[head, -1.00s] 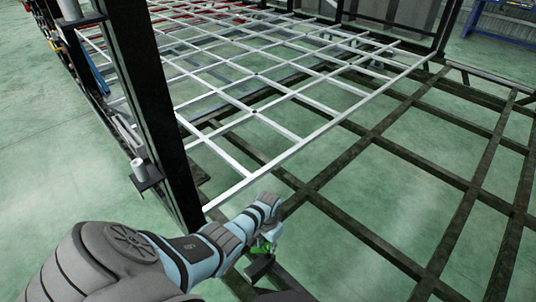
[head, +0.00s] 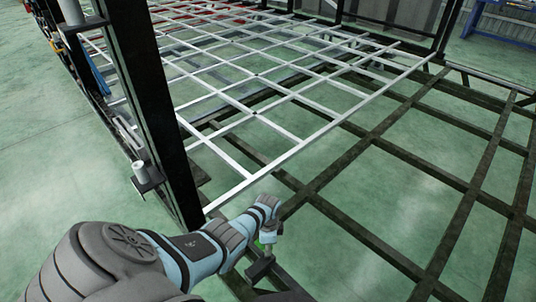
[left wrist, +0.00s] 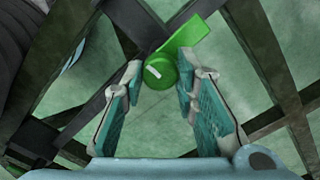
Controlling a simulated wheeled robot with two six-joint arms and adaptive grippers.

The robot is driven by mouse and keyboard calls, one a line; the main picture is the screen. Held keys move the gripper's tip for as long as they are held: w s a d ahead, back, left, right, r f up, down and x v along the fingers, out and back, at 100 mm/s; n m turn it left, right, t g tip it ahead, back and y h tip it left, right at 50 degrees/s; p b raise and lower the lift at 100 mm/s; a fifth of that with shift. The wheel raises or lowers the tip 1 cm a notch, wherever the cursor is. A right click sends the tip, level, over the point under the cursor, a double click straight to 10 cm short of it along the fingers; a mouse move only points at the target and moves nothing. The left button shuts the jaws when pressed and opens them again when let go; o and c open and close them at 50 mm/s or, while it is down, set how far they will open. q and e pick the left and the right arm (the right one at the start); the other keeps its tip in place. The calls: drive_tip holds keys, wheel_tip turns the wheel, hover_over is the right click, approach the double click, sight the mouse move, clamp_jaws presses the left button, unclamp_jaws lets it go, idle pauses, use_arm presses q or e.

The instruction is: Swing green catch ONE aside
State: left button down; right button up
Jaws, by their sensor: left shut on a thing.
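The green catch (left wrist: 190,40) shows in the left wrist view as a flat green arm slanting up to the right from a round green knob with a white mark. My left gripper (left wrist: 159,74) has one finger on each side of the knob and is shut on it. In the head view only a small green patch of the catch (head: 259,244) shows beside my left gripper (head: 267,243), above a dark frame beam. My wrist hides most of the catch there. My right gripper is not in view.
A pale lattice frame (head: 250,172) lies behind, with dark chassis beams (head: 375,135) to the right. Green floor shows between the beams.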

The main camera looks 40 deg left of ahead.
use_arm(q)
drive_tip(key=shift+m, duration=0.3)
drive_tip(key=c, duration=1.2)
unclamp_jaws()
drive_tip(key=shift+c, duration=0.2)
wheel_tip(320, 180, up, 12)
